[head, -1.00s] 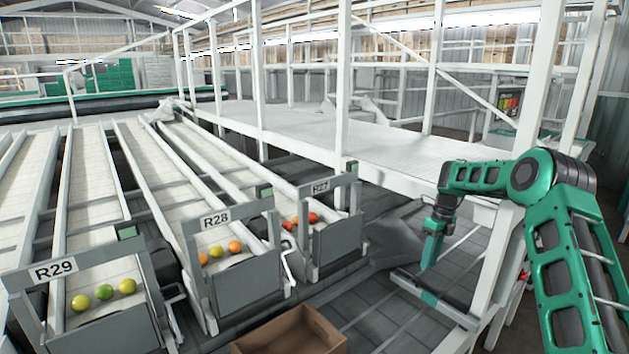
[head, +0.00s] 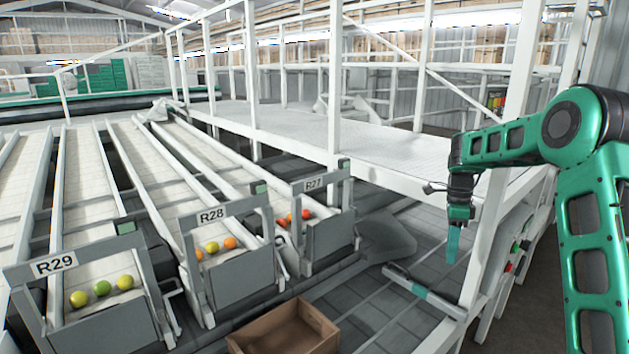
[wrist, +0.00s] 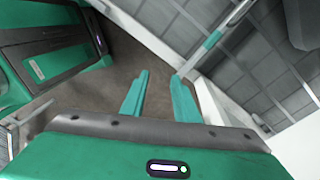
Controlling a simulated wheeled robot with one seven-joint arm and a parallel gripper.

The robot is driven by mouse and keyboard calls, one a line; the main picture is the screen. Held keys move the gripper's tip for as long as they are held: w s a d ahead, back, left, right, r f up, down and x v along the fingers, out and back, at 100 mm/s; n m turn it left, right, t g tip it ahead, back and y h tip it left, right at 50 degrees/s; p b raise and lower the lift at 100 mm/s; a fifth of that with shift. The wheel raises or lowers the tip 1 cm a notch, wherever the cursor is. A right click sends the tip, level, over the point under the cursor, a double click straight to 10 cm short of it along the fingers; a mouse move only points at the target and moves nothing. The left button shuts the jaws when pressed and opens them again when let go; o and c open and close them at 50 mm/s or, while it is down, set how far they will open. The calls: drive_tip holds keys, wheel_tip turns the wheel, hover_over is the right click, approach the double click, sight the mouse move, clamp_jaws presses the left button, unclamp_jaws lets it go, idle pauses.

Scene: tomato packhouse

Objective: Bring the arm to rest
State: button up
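My gripper (head: 452,258) hangs from my green arm at the right of the head view, fingers pointing down. It is beside the white frame of the walkway and above a low pale bar with a teal band (head: 419,290). In the wrist view my gripper (wrist: 158,84) shows two teal fingers standing apart with nothing between them. Beyond the fingers is brown floor.
Lanes R29, R28 and R27 hold tomatoes behind grey end gates (head: 240,275) at the left. White posts and the platform edge (head: 430,185) stand close to my arm.

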drive_tip(key=s+d+r+n, duration=0.2)
drive_tip(key=s+r+n, duration=0.1)
drive_tip(key=s, duration=0.5)
drive_tip(key=s+d+r+n+h, duration=0.1)
drive_tip(key=s+r+n, duration=0.25)
drive_tip(key=s, duration=0.55)
drive_tip(key=s+d+r+n, duration=0.2)
drive_tip(key=s+r, duration=0.2)
drive_tip(key=s, duration=0.4)
drive_tip(key=s+a+f+n, duration=0.1)
drive_tip(key=s+n, duration=0.1)
drive_tip(key=s, duration=0.4)
drive_tip(key=s+a+f+n, duration=0.1)
drive_tip(key=s+f+n, duration=0.1)
drive_tip(key=s, duration=0.5)
drive_tip(key=s+a+f+n+t+y, duration=0.1)
drive_tip(key=s+n, duration=0.2)
drive_tip(key=s, duration=0.4)
drive_tip(key=shift+s+a+f, duration=0.25)
drive_tip(key=shift+f, duration=0.05)
drive_tip(key=shift+n, duration=0.25)
drive_tip(key=shift+w+f, duration=0.25)
drive_tip(key=shift+w, duration=0.4)
